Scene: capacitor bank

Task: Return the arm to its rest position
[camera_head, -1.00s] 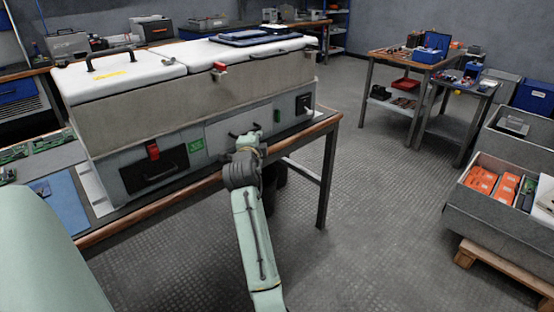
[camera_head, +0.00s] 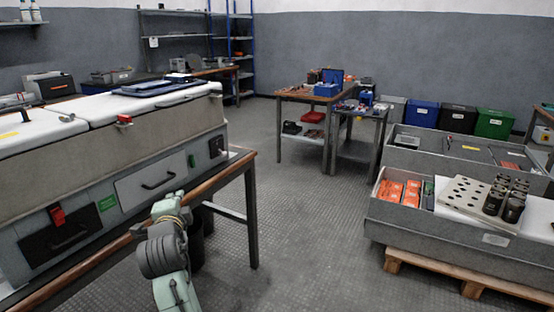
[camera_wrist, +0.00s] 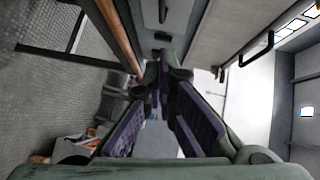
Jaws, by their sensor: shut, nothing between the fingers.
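My arm (camera_head: 165,250) rises from the bottom of the head view, in front of the workbench and the capacitor cabinet (camera_head: 100,130). My gripper (camera_wrist: 163,65) shows in the wrist view. Its dark fingers with purple pads come together at the tips with nothing between them. In the head view the fingers cannot be made out behind the wrist. In the wrist view the gripper points along the cabinet front, with the bench's wooden edge (camera_wrist: 112,30) on the left.
The cabinet has a front drawer handle (camera_head: 158,181) and a red switch (camera_head: 57,215). A grey crate (camera_head: 440,225) with orange boxes stands on a pallet at the right. Two small tables (camera_head: 310,97) stand behind. The floor (camera_head: 305,215) between is clear.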

